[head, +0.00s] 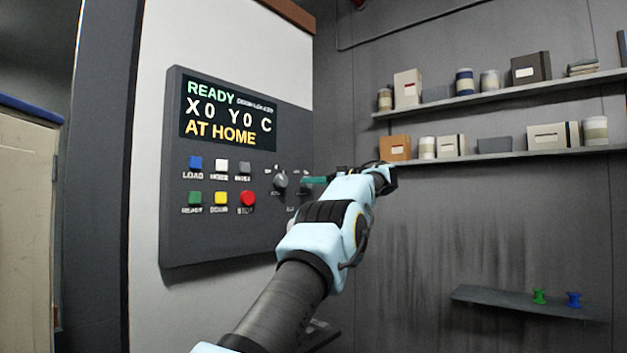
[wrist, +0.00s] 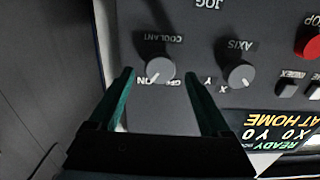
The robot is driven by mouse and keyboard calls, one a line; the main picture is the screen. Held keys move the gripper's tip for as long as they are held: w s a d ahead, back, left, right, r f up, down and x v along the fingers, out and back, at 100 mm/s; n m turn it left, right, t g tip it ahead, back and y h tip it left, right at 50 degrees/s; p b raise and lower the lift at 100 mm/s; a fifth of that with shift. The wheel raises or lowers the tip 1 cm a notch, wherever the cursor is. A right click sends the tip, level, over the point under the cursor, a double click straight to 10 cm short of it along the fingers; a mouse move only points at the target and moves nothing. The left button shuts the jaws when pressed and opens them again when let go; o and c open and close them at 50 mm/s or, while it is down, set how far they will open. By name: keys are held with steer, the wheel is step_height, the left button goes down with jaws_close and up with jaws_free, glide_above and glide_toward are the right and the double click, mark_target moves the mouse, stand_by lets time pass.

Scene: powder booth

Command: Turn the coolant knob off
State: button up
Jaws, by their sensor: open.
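The coolant knob (wrist: 160,70) is a round grey dial below the middle of the upside-down wrist view's top edge, under its upside-down COOLANT label. Its pale pointer mark faces the lower left of that view, toward the ON lettering. My gripper (wrist: 159,76) is open, with one green finger on each side of the knob and visible gaps between; contact is not seen. In the head view my gripper (head: 308,181) is at the panel's right edge, and it hides the coolant knob there.
The axis knob (wrist: 238,73) sits close beside the right finger in the wrist view. The grey control panel (head: 222,240) also carries a screen (head: 228,112), several buttons and a red stop button (head: 248,198). Shelves (head: 510,92) with boxes and jars line the right wall.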

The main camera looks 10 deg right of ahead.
steer(key=shift+x, duration=0.85)
steer(key=shift+c, duration=0.3)
jaws_close()
steer(key=shift+n+p, duration=0.3)
steer(key=shift+p, duration=0.1)
steer(key=shift+f+n+p, duration=0.1)
steer(key=shift+n+p, duration=0.35)
steer(key=shift+n, duration=6.25)
